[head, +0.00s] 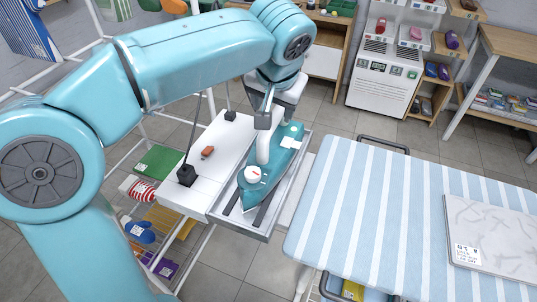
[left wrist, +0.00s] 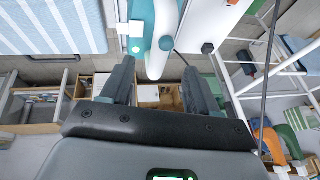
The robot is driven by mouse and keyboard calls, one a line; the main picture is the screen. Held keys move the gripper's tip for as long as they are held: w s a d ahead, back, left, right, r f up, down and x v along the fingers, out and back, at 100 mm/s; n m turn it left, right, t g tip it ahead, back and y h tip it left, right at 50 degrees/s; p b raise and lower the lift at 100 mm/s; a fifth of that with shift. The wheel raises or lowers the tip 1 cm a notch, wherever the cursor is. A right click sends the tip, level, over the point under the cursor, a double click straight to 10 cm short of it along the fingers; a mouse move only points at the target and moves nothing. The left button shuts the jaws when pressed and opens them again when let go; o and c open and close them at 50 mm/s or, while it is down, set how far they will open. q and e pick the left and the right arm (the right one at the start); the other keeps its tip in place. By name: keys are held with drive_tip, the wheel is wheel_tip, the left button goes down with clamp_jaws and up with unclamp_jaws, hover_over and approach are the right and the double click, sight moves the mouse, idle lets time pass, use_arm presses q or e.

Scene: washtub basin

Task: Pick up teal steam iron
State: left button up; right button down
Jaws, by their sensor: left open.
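The teal steam iron (head: 264,187) with a white handle and a white dial lies on a metal tray (head: 250,231) beside a white board. My left gripper (head: 265,117) is over the far end of the iron, at the upper end of its handle. In the left wrist view, the two dark fingers of my left gripper (left wrist: 158,70) are apart. The end of the white handle (left wrist: 158,45) shows between their tips, and I cannot tell whether they touch it. Part of the teal body (left wrist: 140,10) shows beyond. My right gripper is not in view.
A striped ironing board (head: 350,215) stands close at right, with a pale marked slab (head: 490,238) on it. A white board (head: 185,193) with a thin black post is left of the iron. A white rack with folded cloths is below left.

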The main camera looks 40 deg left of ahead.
sight(274, 118)
use_arm(q)
drive_tip(key=x, duration=0.7)
drive_tip(key=shift+w+a+f, duration=0.1)
drive_tip(key=shift+w+a, duration=0.1)
drive_tip(key=shift+w, duration=0.25)
drive_tip(key=shift+s+d, duration=0.1)
drive_tip(key=shift+s, duration=0.15)
drive_tip(key=shift+s+r, duration=0.1)
drive_tip(key=shift+r, duration=0.1)
drive_tip(key=c, duration=0.3)
drive_tip(key=shift+w+f, duration=0.1)
drive_tip(key=shift+w, duration=0.1)
clamp_jaws()
